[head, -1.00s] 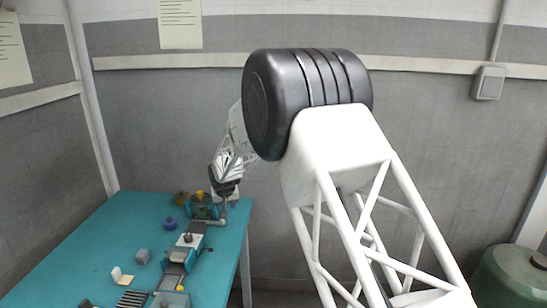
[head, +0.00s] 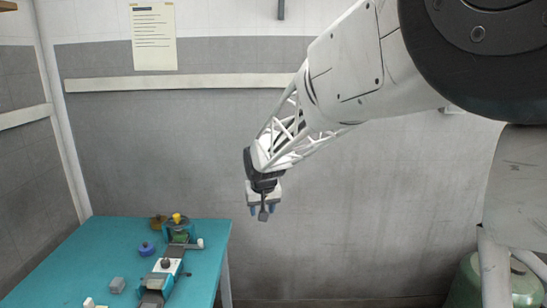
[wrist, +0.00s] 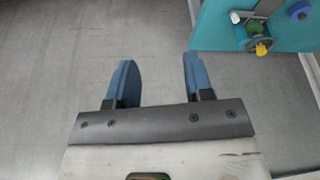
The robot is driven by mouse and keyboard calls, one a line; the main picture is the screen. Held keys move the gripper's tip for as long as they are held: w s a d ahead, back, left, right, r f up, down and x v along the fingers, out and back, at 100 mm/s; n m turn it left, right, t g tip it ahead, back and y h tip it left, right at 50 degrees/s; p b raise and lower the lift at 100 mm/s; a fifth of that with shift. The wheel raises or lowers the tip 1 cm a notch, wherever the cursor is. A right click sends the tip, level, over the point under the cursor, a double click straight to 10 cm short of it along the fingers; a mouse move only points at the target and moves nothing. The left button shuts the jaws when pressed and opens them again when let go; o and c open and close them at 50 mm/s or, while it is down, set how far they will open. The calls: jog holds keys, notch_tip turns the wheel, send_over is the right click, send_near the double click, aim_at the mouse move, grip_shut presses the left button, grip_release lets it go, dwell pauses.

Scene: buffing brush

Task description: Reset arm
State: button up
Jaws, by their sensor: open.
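My gripper (head: 263,211) hangs pointing down in the head view, to the right of the teal table and clear of it. In the wrist view its two blue fingers (wrist: 160,82) stand apart with only grey floor between them, so it is open and empty. The buffing machine (head: 165,268) stands on the table, with a yellow-topped teal part (head: 179,229) at its far end. That yellow-topped end also shows in the wrist view (wrist: 259,35) at the upper right.
On the teal table (head: 75,265) are a blue round part (head: 146,249), a brown part (head: 158,221) and a grey block (head: 117,285). A green drum (head: 468,285) stands at the lower right. The floor under my gripper is clear.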

jog(key=s+d+r, duration=0.5)
jog(key=s+d, duration=0.4)
jog(key=s, duration=0.1)
jog(key=s+d+m, duration=0.1)
jog(key=s+d, duration=0.3)
jog(key=s, duration=0.6)
jog(key=s+d+f+m, duration=0.1)
jog(key=s+d, duration=0.3)
jog(key=s, duration=0.7)
jog(key=s+d+g+h, duration=0.1)
jog(key=s+d, duration=0.4)
jog(key=s, duration=0.5)
jog(key=shift+s+f+m, duration=0.35)
jog(key=shift+m, duration=0.05)
